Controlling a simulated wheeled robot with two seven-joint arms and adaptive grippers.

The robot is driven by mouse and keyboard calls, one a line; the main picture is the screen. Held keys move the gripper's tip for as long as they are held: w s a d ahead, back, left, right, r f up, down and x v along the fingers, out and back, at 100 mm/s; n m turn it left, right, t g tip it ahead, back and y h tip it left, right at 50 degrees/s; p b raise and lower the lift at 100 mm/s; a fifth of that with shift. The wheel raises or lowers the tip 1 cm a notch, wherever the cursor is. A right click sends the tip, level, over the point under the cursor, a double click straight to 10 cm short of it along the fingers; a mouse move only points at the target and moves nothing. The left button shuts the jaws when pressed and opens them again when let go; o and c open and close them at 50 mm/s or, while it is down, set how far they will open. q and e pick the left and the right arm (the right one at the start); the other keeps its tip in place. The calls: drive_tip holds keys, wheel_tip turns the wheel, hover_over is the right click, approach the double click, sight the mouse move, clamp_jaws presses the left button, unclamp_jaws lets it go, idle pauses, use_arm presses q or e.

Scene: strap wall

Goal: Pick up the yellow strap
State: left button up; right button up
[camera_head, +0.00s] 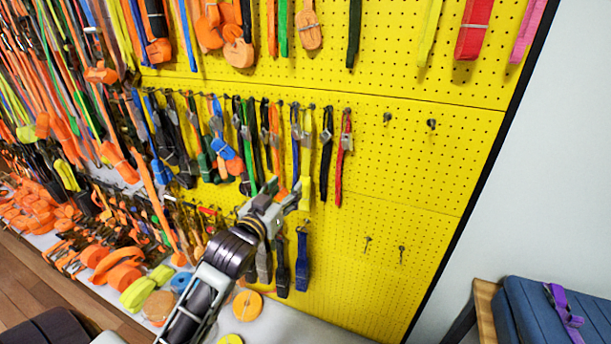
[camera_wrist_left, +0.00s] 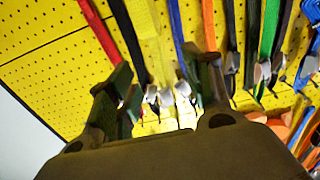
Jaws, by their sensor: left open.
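The yellow strap (camera_head: 306,190) hangs from a hook in the middle row of the yellow pegboard, between a blue and a black strap. Its lower part shows just right of my left gripper (camera_head: 284,188). My left gripper is open, with its tips close to the hanging straps. In the left wrist view, the yellow strap (camera_wrist_left: 144,40) comes down between the two spread fingers of the gripper (camera_wrist_left: 160,85), with metal buckles behind. I cannot tell whether a finger touches it. My right gripper is not in view.
A black strap (camera_head: 326,155) and a red strap (camera_head: 343,165) hang close on the right. A navy strap (camera_head: 302,262) hangs below. Many straps crowd the left. Bare hooks (camera_head: 431,123) and open board lie right; a blue bench (camera_head: 545,315) stands lower right.

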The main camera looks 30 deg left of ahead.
sight(303, 169)
use_arm(q)
drive_tip(key=shift+w+a+b, duration=0.15)
drive_tip(key=shift+w+b, duration=0.75)
drive_tip(key=shift+w, duration=2.55)
